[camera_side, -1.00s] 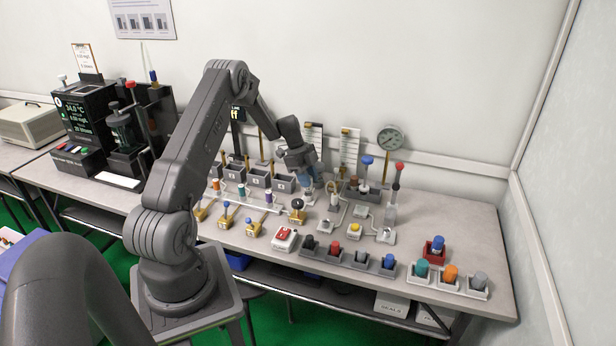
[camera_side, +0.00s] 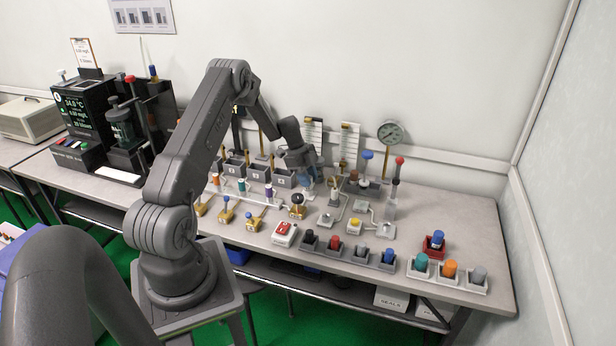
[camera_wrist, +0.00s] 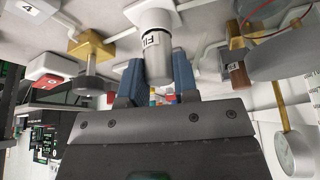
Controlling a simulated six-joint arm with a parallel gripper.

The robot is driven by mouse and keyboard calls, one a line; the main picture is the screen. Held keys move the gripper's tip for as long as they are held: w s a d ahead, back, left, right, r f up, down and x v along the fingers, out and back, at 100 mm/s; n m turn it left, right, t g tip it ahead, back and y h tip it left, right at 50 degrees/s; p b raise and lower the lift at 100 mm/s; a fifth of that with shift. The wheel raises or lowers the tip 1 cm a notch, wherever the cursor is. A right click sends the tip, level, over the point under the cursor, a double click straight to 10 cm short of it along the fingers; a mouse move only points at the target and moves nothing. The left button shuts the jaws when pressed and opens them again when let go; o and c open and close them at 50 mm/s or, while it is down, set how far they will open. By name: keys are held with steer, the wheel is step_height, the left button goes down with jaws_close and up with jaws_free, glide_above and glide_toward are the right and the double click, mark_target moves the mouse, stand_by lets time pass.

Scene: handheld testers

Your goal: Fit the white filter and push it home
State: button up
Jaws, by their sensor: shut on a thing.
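The white filter (camera_wrist: 156,44) is a short cylinder with a pale body, a partly readable label starting "FIL" and a grey end. My gripper (camera_wrist: 158,66) is shut on it, one blue finger on each side.
A brass valve with a black knob (camera_side: 297,200) stands just left of my gripper.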

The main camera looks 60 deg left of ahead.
steer(key=shift+f, duration=0.15)
steer(key=o, duration=1)
steer(key=v, duration=1.4)
steer(key=w+d+r+n+y, duration=0.2)
steer(key=d+r, duration=0.8)
steer(key=d, duration=0.2)
steer(key=s+d+r+n+y, duration=0.1)
steer(key=s+d+r+n, duration=0.15)
steer(key=d, duration=0.35)
steer(key=s+d+r+n, duration=0.1)
steer(key=d+r, duration=0.3)
steer(key=d, duration=0.3)
steer(key=s+d+n+t+y, duration=0.1)
steer(key=s+d+n+t, duration=0.2)
steer(key=s+d, duration=1.2)
steer(key=s+n, duration=0.1)
steer(key=n, duration=0.2)
steer(key=shift+s+r, duration=0.15)
steer(key=shift+r, duration=0.15)
